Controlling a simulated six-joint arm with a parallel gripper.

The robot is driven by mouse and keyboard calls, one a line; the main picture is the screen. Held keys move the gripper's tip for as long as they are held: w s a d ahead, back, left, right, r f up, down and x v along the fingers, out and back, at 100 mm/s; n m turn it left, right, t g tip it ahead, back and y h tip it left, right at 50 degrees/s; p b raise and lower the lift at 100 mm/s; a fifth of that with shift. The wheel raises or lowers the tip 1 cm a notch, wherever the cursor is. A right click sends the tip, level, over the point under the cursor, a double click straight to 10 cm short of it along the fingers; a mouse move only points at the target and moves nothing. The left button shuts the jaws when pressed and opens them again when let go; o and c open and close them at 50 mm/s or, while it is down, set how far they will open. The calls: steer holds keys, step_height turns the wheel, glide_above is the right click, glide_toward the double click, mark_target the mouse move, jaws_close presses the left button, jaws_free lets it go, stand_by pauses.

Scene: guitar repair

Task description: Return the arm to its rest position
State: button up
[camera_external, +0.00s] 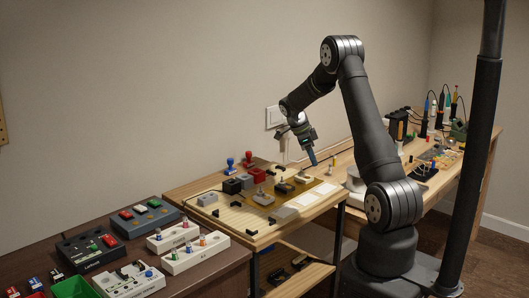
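My arm rises from its dark base at the right of the external view, and its elbow is bent high. My gripper (298,148) hangs from the forearm and points down above the back of the wooden workbench (238,228). It is clear of the bench top. A blue piece (312,157) shows at its lower right; whether it is part of the gripper or something held is too small to tell. The finger opening cannot be made out.
Small blocks, a red stamp-like piece (248,157) and a blue one (230,165) stand on the bench below. Pedal-like boxes (92,250) and a green bin (75,288) are at lower left. Tools crowd the right bench (452,172). A dark post (478,150) stands in front.

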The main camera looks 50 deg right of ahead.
steer(key=x, duration=0.8)
steer(key=shift+s+d+f, duration=0.1)
steer(key=shift+f, duration=0.2)
step_height(320, 180, up, 26)
steer(key=a+r+n+t+h, duration=0.1)
steer(key=a+n, duration=0.4)
steer(key=a, duration=2.9)
steer(key=shift+r+n+t, duration=0.2)
steer(key=shift+n+t, duration=0.1)
steer(key=shift+t, duration=0.2)
steer(key=shift+s, duration=0.1)
steer(key=w+d+m+g, duration=0.1)
steer(key=w+d+m, duration=0.2)
steer(key=d, duration=1.7)
steer(key=shift+w+a+f, duration=0.1)
steer(key=shift+a, duration=0.05)
